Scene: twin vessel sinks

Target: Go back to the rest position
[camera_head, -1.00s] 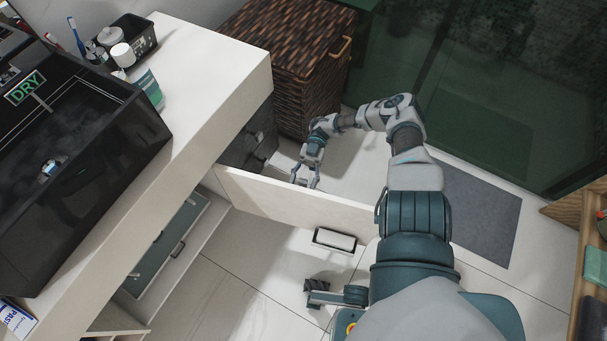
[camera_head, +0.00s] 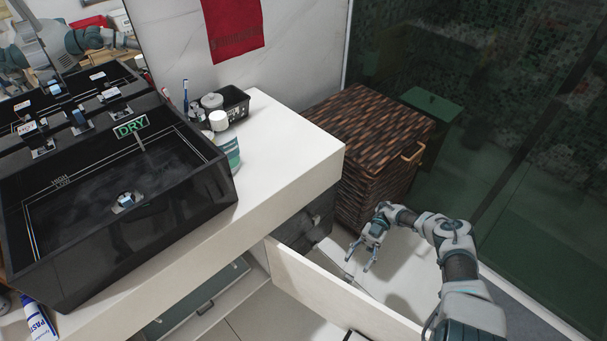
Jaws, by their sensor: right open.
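My right gripper (camera_head: 363,257) is open and appears empty. It hangs above an open drawer (camera_head: 325,298) that sticks out from under the white counter. My right arm comes in from the lower right. Folded grey towels (camera_head: 310,222) show in the drawer's back part. My left gripper is not in view directly; a robot arm shows in the mirror at the upper left.
A white counter (camera_head: 283,150) carries a black vessel sink (camera_head: 120,245) with a DRY label, a black caddy (camera_head: 234,103) and a cup (camera_head: 226,150). A wicker basket (camera_head: 370,140) stands behind the drawer. Glass panels stand at the right. A red towel (camera_head: 233,28) hangs on the wall.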

